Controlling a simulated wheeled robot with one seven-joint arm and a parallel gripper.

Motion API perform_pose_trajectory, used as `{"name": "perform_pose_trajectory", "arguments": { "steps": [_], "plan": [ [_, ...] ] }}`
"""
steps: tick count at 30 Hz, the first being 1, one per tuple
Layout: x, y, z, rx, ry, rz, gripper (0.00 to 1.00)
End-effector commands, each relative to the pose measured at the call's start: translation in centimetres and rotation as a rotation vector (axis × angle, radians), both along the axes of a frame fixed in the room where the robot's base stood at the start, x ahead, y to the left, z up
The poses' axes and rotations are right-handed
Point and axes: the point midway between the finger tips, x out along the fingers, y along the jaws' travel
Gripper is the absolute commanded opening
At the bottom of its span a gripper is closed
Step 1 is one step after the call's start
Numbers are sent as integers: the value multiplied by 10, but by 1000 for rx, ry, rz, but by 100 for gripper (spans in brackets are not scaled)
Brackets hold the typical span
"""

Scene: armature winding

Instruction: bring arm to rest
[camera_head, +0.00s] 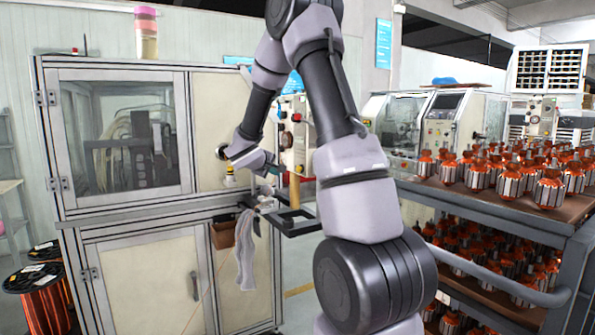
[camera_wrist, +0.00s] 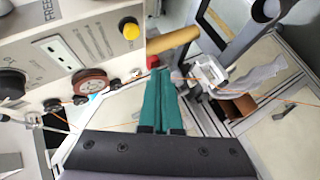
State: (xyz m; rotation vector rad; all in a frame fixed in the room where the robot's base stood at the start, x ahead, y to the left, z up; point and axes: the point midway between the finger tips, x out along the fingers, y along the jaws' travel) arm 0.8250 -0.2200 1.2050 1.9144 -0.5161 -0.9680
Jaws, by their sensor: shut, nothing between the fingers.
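My gripper shows in the wrist view (camera_wrist: 160,74) as two teal fingers pressed together along their length, with nothing between them. It points toward a tan cylinder (camera_wrist: 174,46) and a grey metal fixture (camera_wrist: 205,75) on the winding machine. I cannot tell whether the fingertips touch anything. In the head view my arm rises from the lower middle, bends at the top and reaches down to the left, in front of the machine cabinet (camera_head: 120,210). The gripper is mostly hidden there, near the cabinet's right edge.
A rack (camera_head: 487,215) with several orange-and-silver armatures stands close on the right. Wire spools (camera_head: 38,295) sit on the floor at left. A panel with a yellow button (camera_wrist: 129,28) and a brown wheel (camera_wrist: 90,81) lies beside the fingers. An orange wire runs nearby.

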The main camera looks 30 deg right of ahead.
Motion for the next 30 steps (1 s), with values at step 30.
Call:
{"name": "perform_pose_trajectory", "arguments": {
  "steps": [30],
  "plan": [
    [-281, 64, 92, 851, -6, -430, 0]
  ]
}}
